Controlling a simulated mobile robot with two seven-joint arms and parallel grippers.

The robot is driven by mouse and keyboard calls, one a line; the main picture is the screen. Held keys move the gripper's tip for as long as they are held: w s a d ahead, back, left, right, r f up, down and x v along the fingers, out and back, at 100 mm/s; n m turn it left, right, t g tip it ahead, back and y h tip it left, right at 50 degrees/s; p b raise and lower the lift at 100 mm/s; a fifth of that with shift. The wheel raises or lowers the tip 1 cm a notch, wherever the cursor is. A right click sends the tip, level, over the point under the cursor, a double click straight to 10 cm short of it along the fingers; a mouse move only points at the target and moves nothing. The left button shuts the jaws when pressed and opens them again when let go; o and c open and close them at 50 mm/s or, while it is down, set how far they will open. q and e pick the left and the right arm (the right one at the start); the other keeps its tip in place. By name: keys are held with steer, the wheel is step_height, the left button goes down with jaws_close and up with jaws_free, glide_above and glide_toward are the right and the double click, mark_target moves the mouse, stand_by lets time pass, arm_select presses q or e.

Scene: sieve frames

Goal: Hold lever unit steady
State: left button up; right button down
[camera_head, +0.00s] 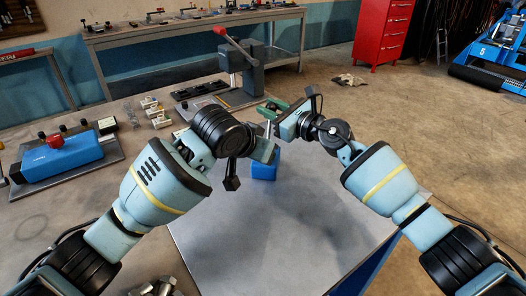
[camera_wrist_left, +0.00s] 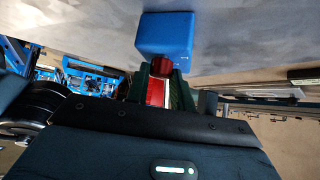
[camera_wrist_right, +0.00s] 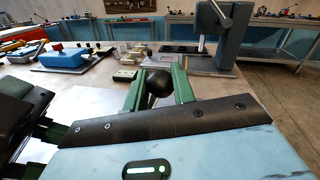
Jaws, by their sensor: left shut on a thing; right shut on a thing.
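The lever unit's blue box (camera_head: 265,167) stands on the grey bench top, partly hidden by my left arm. In the left wrist view the blue box (camera_wrist_left: 165,35) has a red part (camera_wrist_left: 161,67) in front of it. My left gripper (camera_wrist_left: 160,82) has its green fingers on either side of this red part, shut on it. My right gripper (camera_head: 271,109) is above the box. In the right wrist view its green fingers are shut on a black ball knob (camera_wrist_right: 158,83). A thin light rod (camera_head: 268,130) shows between the knob area and the box.
A blue device with a red knob (camera_head: 62,155) lies on a plate at the left. A grey press with a red-tipped lever (camera_head: 240,68) stands behind. Small parts (camera_head: 155,112) sit between them. The bench top (camera_head: 270,235) in front is clear.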

arm_select(q)
steer(key=shift+m+g+h, duration=0.3)
steer(key=shift+m+h, duration=0.1)
steer(key=shift+m, duration=0.2)
steer(key=o, duration=1)
steer(key=v, duration=1.2)
